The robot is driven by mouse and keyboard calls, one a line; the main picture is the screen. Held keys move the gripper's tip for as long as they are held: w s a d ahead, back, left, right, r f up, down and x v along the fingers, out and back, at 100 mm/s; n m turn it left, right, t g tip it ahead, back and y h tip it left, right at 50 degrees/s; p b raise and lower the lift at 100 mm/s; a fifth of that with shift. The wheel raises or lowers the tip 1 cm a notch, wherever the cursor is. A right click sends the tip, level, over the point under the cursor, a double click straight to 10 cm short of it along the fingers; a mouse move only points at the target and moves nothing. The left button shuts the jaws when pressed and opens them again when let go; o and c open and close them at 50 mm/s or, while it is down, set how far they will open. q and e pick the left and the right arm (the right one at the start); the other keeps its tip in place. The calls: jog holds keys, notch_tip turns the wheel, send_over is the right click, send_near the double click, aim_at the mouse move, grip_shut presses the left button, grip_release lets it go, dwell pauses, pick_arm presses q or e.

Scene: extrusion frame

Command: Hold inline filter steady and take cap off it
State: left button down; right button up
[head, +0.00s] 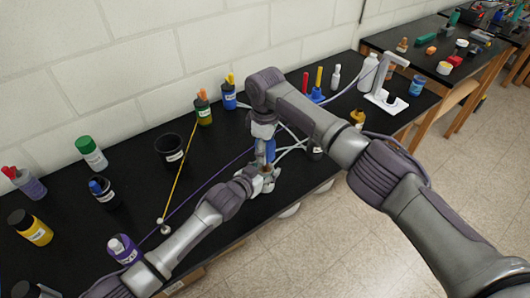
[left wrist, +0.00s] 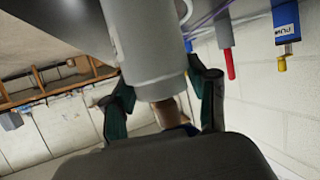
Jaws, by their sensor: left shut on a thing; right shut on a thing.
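The inline filter appears as a wide pale grey cylinder (left wrist: 150,45) in the left wrist view, which hangs upside down. The green fingers of my left gripper (left wrist: 165,98) are on either side of its end, shut on it. A narrower tan piece (left wrist: 167,110), which looks like the cap, shows at that end. In the head view my left gripper (head: 262,181) is low over the table. My right gripper (head: 266,163) comes down from above onto the same spot and is shut on the cap. The grippers hide most of the filter and cap there.
The black table (head: 130,180) holds several bottles along the wall, a black cup (head: 170,149) and a purple bottle (head: 123,249) near my left arm. A white stand (head: 384,98) is at the right. Pale tubes run behind my right arm. A blue part beside the grippers is unclear.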

pick_arm(q)
jog(key=shift+c, duration=1.2)
grip_release()
jog(key=shift+f, duration=0.1)
